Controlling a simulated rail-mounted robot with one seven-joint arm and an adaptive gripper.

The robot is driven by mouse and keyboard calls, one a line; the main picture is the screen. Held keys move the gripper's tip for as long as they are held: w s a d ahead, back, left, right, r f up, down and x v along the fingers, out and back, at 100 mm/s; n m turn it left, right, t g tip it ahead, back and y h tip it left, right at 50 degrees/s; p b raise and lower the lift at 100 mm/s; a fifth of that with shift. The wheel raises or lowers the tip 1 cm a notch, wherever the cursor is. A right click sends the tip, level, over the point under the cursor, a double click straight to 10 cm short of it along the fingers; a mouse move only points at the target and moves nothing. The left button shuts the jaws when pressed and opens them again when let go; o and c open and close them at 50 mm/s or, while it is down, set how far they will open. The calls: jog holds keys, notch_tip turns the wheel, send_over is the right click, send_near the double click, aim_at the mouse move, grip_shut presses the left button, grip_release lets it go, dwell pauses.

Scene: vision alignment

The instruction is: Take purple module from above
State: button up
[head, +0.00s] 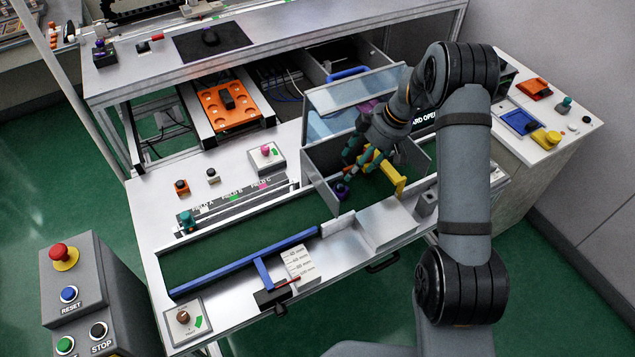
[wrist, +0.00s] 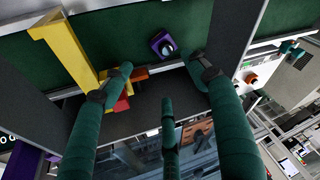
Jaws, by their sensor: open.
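The purple module (wrist: 163,44), a small block with a round pale and dark face, is on the green surface in the wrist view. In the head view it (head: 341,190) shows low inside the grey-walled enclosure. My gripper (wrist: 160,65) is open, with teal fingers spread either side of the module in the picture and a third finger lower in the middle. Nothing is held between them. In the head view my gripper (head: 356,155) reaches down into the enclosure, above and close to the module. I cannot tell the exact gap.
A tall yellow piece (wrist: 66,45) stands left of the fingers, also in the head view (head: 397,178). A red-orange piece (wrist: 122,102) is partly hidden behind the left finger. Grey enclosure walls (head: 322,182) are close around the gripper. The green belt (head: 230,250) to the left is clear.

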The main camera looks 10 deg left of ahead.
aim_at(341, 186)
jog(key=f+n, duration=0.1)
jog(key=s+a+f+n, duration=0.1)
jog(key=f+n+h+p, duration=0.1)
jog(key=shift+s+a+g, duration=0.3)
jog(key=shift+s+a, duration=0.05)
jog(key=shift+a, duration=0.05)
jog(key=shift+p+x, duration=1.4)
jog(key=shift+x, duration=1.4)
jog(key=shift+w, duration=0.1)
jog(key=shift+c, duration=0.6)
jog(key=c, duration=1.1)
jog(key=shift+a+r, duration=0.1)
